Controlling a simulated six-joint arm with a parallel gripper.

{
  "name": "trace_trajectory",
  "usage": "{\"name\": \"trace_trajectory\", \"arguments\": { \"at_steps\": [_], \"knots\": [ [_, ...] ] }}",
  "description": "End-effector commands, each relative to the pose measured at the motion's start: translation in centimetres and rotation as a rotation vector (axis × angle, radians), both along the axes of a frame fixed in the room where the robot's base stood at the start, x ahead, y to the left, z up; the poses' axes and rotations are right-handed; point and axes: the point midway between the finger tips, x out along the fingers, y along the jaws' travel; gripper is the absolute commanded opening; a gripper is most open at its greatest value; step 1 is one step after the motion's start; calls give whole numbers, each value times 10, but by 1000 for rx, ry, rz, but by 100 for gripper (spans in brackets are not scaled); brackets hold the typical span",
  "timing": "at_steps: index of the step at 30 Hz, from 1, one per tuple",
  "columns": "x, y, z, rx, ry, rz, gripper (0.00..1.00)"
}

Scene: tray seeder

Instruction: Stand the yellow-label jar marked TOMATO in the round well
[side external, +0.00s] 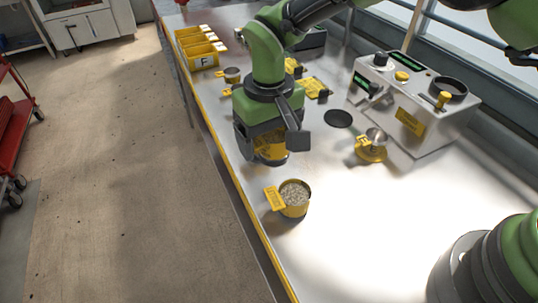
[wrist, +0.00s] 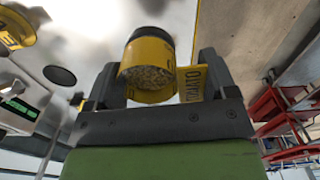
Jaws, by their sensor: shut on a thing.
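My gripper (wrist: 155,78) is shut on a yellow jar (wrist: 152,52) full of pale seeds. Its yellow tag (wrist: 190,84) reads TOMATO in the wrist view. In the side view the jar (side external: 271,154) shows below my gripper (side external: 268,143), over the metal bench; its height above the bench is hard to tell. A dark round opening (side external: 450,86) is on top of the grey machine at the right. A flat black disc (side external: 338,118) lies on the bench; I cannot tell which of these is the round well.
Another yellow jar (side external: 294,198) of seeds with a tag stands nearer on the bench. A silver-topped yellow piece (side external: 372,148) stands by the grey machine (side external: 425,110). Yellow bins (side external: 198,48) and small tagged items lie at the back.

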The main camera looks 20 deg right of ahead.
Motion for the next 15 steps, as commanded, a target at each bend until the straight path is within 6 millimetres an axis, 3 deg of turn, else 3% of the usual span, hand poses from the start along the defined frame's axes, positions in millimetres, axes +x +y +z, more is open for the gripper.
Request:
{"name": "trace_trajectory", "arguments": {
  "at_steps": [5,8,11,15],
  "knots": [
    [4,-5,27,1,-4,-14,52],
    [14,-24,38,1,-3,-65,52],
    [29,-59,49,-1,-3,-152,52],
    [47,-127,68,-2,-3,-315,52]
  ]
}}
